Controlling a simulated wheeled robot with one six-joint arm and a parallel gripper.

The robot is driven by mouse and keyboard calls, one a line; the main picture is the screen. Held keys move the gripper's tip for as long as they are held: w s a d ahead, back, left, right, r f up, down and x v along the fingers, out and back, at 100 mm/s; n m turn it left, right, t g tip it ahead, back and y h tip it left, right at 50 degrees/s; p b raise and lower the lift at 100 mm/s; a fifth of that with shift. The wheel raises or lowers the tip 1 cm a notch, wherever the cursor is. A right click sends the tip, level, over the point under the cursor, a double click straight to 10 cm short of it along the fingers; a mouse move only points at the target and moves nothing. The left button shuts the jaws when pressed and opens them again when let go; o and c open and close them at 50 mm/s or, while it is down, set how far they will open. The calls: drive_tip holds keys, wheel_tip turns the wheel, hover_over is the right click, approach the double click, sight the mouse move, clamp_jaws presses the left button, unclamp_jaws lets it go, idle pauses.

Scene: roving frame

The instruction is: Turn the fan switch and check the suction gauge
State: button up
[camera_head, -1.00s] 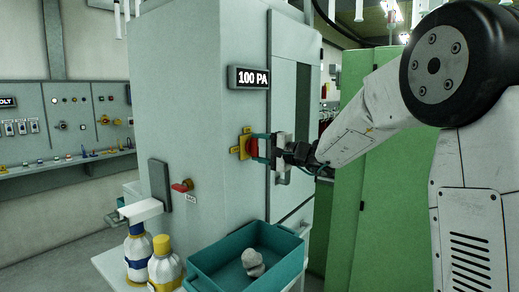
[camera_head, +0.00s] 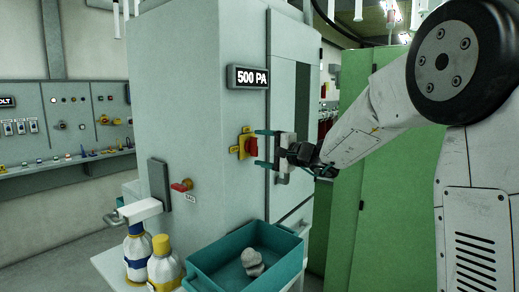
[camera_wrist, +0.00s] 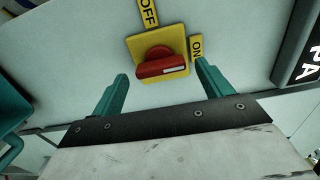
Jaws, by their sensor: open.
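The fan switch (camera_head: 251,147) is a red knob on a yellow plate on the front of the grey cabinet. In the wrist view the red knob (camera_wrist: 162,65) has its white-marked end toward the ON label (camera_wrist: 196,46); the OFF label (camera_wrist: 149,13) is at the top. The suction gauge (camera_head: 248,77) above it reads 500 PA; only "PA" shows at the right edge in the wrist view. My gripper (camera_head: 266,148) is open, its teal fingers (camera_wrist: 160,82) spread on either side of the knob and a little back from it, holding nothing.
A teal bin (camera_head: 215,268) with grey lumps stands below. Two white bottles (camera_head: 165,265) with blue and yellow labels are beside it. A red-handled valve (camera_head: 182,185) is at the lower left of the cabinet. Green lockers (camera_head: 385,190) stand at the right, behind my arm.

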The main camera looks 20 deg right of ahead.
drive_tip(key=v, duration=0.6)
drive_tip(key=shift+s+d, duration=0.15)
drive_tip(key=shift+d, duration=0.05)
drive_tip(key=s+a+f+n+g, duration=0.2)
drive_tip(key=s+a+f+g, duration=0.25)
drive_tip(key=s, duration=0.45)
drive_tip(key=s+a+f+n+g, duration=0.35)
drive_tip(key=s+f+g, duration=0.25)
drive_tip(key=s, duration=0.3)
drive_tip(key=s+d+f+n+g+h, duration=0.1)
drive_tip(key=s+d+h, duration=0.1)
drive_tip(key=s, duration=0.6)
drive_tip(key=s+d+f+n+h, duration=0.1)
drive_tip(key=s+n+h, duration=0.1)
drive_tip(key=s+h, duration=0.3)
drive_tip(key=s+d+f+n+g+h, duration=0.1)
drive_tip(key=s+d+n+h, duration=0.1)
drive_tip(key=s, duration=0.9)
drive_tip(key=shift+s+d+f+g+h, duration=0.25)
drive_tip(key=shift+d+g+h, duration=0.1)
drive_tip(key=shift+h, duration=0.45)
